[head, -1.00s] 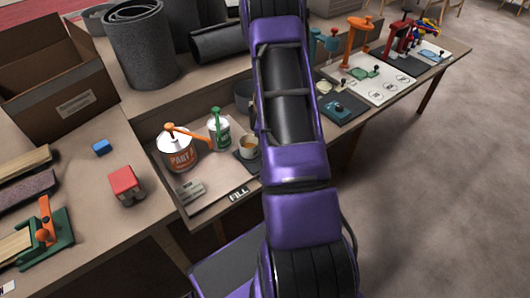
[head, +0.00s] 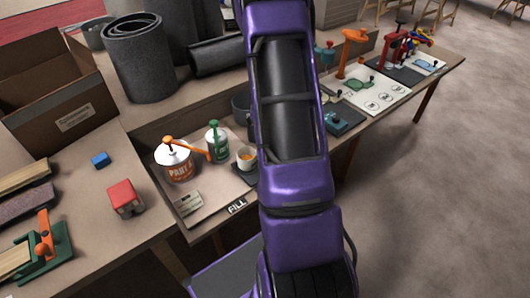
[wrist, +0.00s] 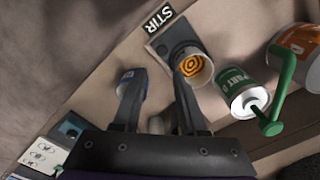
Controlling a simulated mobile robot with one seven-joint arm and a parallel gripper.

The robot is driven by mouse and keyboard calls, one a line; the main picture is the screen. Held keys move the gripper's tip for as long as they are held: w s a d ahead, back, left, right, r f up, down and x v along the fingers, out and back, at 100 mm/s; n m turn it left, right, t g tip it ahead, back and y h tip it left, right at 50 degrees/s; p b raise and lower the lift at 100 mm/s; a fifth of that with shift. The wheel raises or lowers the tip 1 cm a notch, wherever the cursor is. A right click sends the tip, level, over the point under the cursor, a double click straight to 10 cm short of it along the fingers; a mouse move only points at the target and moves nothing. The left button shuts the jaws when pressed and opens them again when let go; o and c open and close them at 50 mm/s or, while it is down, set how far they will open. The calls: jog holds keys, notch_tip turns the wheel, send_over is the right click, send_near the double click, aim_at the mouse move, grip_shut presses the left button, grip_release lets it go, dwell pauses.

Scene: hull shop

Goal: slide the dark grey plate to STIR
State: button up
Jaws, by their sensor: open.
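The dark grey plate (head: 242,174) lies on the bench by the front edge, partly hidden behind my arm in the head view. A small cup (head: 246,158) stands on it. In the wrist view the plate (wrist: 178,33) shows beside the STIR label (wrist: 158,22), with the cup (wrist: 192,66) showing an orange ringed pattern inside. My gripper (wrist: 158,88) is open, its right finger close to or in front of the cup; contact cannot be told. My gripper is not visible in the head view.
A white-and-green can (head: 217,142) with a green handle and a PART A can (head: 174,163) with an orange handle stand left of the cup. A dark bucket (head: 241,112) is behind it. A teal block (head: 342,118) and white board (head: 375,98) lie to the right.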

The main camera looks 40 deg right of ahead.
notch_tip(320, 180, up, 6)
jog(key=shift+r, duration=0.25)
dwell(0.5)
